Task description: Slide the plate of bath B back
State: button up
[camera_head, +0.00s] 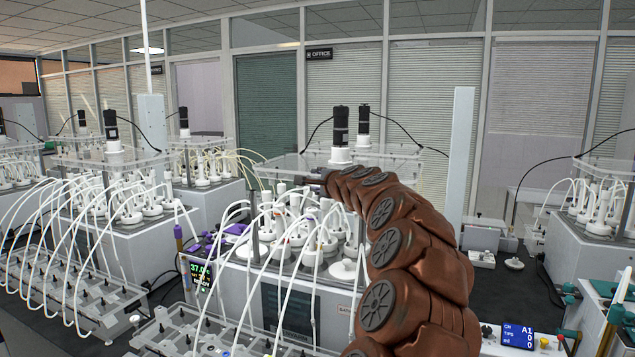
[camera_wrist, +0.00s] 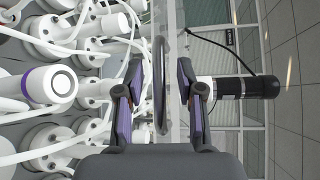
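The clear plate (camera_head: 284,163) lies over the central bath (camera_head: 240,290), taken here as bath B; its label is too small to read fully. A black motor (camera_head: 341,125) stands on the plate. In the wrist view the plate is seen nearly edge-on (camera_wrist: 176,22), with a dark, rounded handle (camera_wrist: 161,75) beside it. My gripper (camera_wrist: 157,92) has its two purple-padded fingers apart, one on each side of the handle, with gaps showing. In the head view my arm reaches to the plate's front edge, and the gripper (camera_head: 312,178) is small and partly hidden there.
White-capped bottles (camera_head: 310,235) with white tubes crowd the bath beneath the plate. A tubing rack (camera_head: 190,330) stands in front. A purple-topped post (camera_head: 179,240) and a display (camera_head: 200,275) are at left. A tall white column (camera_head: 460,150) rises at right.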

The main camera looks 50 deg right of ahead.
jog(key=v, duration=1.2)
dwell(0.6)
jog(key=shift+a, duration=0.1)
